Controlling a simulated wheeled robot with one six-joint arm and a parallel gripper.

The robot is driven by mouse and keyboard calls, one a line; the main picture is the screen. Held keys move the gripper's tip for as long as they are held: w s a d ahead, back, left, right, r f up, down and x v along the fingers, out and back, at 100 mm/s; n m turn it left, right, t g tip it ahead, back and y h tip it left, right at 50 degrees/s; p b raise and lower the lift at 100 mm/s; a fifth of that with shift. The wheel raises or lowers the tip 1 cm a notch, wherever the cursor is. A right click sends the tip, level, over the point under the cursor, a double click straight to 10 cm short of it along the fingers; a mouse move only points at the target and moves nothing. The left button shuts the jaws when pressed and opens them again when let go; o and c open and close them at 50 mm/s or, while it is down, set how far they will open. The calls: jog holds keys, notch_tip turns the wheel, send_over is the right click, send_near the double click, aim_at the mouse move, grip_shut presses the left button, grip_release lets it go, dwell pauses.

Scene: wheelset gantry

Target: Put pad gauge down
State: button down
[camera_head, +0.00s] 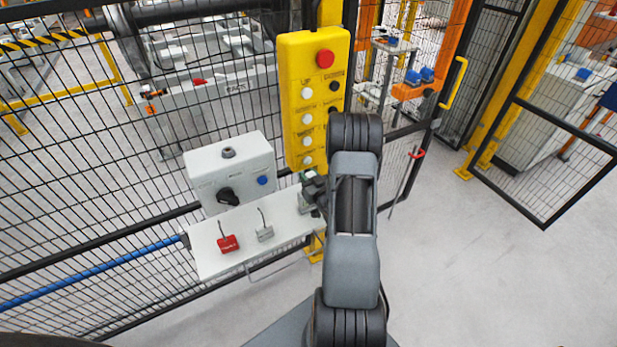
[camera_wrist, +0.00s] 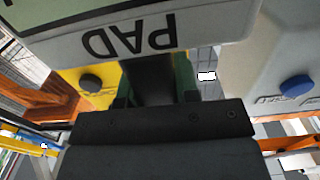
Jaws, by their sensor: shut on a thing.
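The pad gauge (camera_wrist: 190,36) fills the top of the wrist view, a light grey body with the upside-down word PAD and part of a dark panel. My gripper (camera_wrist: 155,88) is shut on the gauge, on a dark part below the lettering. In the head view my gripper (camera_head: 312,190) is over the right end of a white shelf (camera_head: 206,264), and my arm partly hides it. The gauge is hard to make out there. I cannot tell whether it touches the shelf.
A red tagged item (camera_head: 228,243) and a grey one (camera_head: 264,234) lie on the shelf. Behind stand a grey switch box (camera_head: 205,175) and a yellow button pendant (camera_head: 296,70). Mesh fence backs the shelf. The shelf's front left part is bare.

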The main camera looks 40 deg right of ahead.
jog(key=c, duration=0.8)
grip_release()
jog(key=shift+c, duration=0.2)
